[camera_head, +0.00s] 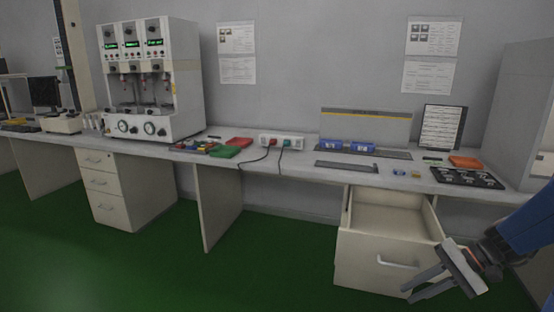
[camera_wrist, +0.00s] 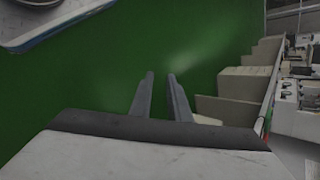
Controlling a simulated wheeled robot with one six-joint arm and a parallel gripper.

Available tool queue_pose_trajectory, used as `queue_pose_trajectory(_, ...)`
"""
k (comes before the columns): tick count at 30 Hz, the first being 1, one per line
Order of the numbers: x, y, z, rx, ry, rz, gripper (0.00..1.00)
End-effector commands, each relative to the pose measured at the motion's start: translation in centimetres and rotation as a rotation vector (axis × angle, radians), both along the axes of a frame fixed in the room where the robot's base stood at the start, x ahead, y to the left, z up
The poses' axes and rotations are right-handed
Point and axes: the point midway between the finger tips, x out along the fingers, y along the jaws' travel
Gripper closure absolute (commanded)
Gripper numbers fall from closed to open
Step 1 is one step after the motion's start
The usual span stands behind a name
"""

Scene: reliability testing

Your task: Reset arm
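My gripper (camera_head: 418,287) is at the lower right in the head view, in front of the open drawer (camera_head: 391,224) under the bench. Its two grey fingers stand apart with nothing between them. In the wrist view my gripper (camera_wrist: 160,82) also shows two parallel fingers with a gap, over the green floor. My blue arm enters from the right edge in the head view. The drawer is pulled out, and its visible inside looks empty. The drawer's handle (camera_head: 398,264) is close to the fingers; I cannot tell whether they touch.
The long bench (camera_head: 300,176) holds a white testing machine (camera_head: 152,80), a power strip (camera_head: 281,141), blue items (camera_head: 347,146), a black tray (camera_head: 466,178) and an orange box (camera_head: 465,162). A closed drawer cabinet (camera_head: 124,190) stands at left. The green floor (camera_head: 250,275) in front is clear.

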Motion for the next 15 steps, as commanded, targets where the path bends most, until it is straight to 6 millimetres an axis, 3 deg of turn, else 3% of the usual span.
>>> queue_pose_trajectory(6, -3.2, 3.4, 1.0, -0.194, -0.024, 0.132, 0.84)
queue_pose_trajectory(15, -7.3, 5.8, 2.2, -0.453, -0.109, 0.273, 0.84)
